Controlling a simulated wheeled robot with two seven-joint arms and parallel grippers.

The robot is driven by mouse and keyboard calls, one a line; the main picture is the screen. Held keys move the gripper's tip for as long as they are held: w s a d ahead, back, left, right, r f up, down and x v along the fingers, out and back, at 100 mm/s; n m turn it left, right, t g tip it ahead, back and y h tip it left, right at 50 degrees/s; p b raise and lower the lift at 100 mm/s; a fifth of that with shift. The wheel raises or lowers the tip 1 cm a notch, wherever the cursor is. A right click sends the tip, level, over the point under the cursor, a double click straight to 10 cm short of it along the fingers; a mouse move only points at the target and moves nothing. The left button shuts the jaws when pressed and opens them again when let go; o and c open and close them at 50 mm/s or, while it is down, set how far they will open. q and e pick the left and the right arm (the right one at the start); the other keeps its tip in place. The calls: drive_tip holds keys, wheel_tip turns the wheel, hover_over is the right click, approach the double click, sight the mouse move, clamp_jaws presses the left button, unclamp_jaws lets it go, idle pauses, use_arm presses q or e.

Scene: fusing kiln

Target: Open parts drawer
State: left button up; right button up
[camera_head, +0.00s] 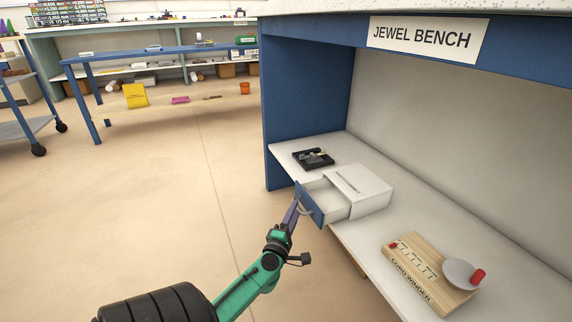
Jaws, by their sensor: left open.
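The parts drawer (329,200) is a small white box drawer with a blue front, pulled partly out of its white housing (363,187) on the bench shelf. A pale handle curves out from the blue front. My left gripper (297,208) is at that handle, in front of the drawer, with its jaws open. I cannot tell whether the fingers touch the handle. The inside of the drawer that shows looks empty. My right gripper is not in view.
The white shelf (345,232) of the jewel bench carries a black tray (313,159) behind the drawer and a wooden cord winder (431,273) nearer. A blue side panel (303,105) stands at the shelf's far end. The floor left of the bench is clear.

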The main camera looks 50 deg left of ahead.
use_arm(q)
drive_tip(key=v, duration=1.3)
